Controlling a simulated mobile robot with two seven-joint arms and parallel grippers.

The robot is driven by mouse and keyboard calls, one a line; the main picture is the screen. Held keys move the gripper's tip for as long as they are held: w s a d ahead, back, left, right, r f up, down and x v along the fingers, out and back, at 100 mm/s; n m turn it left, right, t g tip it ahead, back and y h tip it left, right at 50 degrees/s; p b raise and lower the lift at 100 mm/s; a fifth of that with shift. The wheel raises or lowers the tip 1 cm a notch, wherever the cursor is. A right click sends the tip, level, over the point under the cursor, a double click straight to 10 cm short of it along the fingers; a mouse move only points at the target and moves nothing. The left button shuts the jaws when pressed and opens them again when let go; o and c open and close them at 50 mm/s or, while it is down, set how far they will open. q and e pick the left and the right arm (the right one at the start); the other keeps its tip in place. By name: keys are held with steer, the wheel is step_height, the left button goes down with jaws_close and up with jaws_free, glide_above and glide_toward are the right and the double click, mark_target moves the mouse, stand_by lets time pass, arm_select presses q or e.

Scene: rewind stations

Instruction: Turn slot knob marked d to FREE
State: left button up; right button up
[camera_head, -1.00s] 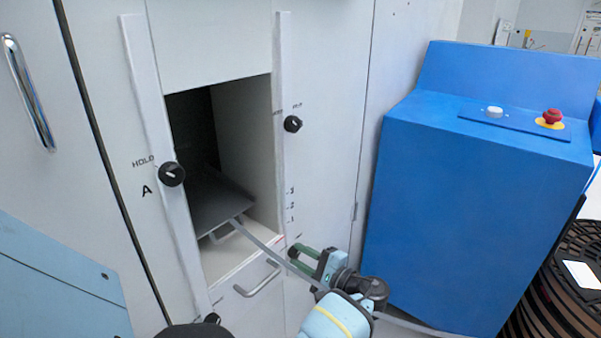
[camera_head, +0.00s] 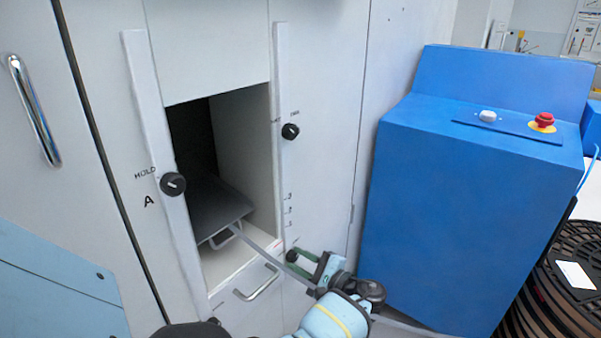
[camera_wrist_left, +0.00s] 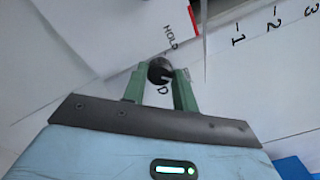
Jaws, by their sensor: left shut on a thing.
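The slot knob marked D (camera_wrist_left: 160,70) is a round black knob on the white panel, with the letter D beside it and HOLD printed above it in the left wrist view. Its white pointer mark shows partly; I cannot tell its exact setting. My left gripper (camera_wrist_left: 159,84) has its green fingers on both sides of the knob and is shut on it. In the head view the left gripper (camera_head: 305,262) is at the lower right of the open slot, with the knob (camera_head: 292,255) between its fingers. My right gripper is not in view.
Knob A (camera_head: 172,184) by HOLD and another black knob (camera_head: 290,131) flank the open slot, which holds a dark tray (camera_head: 218,207). A grey strip (camera_head: 262,246) runs from it past my gripper. A blue console (camera_head: 465,200) stands to the right.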

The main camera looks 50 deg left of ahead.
arm_select(q)
steer(key=o, duration=0.9)
steer(key=shift+o, duration=0.3)
steer(key=v, duration=0.8)
steer(key=shift+b, duration=0.45)
steer(key=shift+a, duration=0.1)
steer(key=shift+f, duration=0.1)
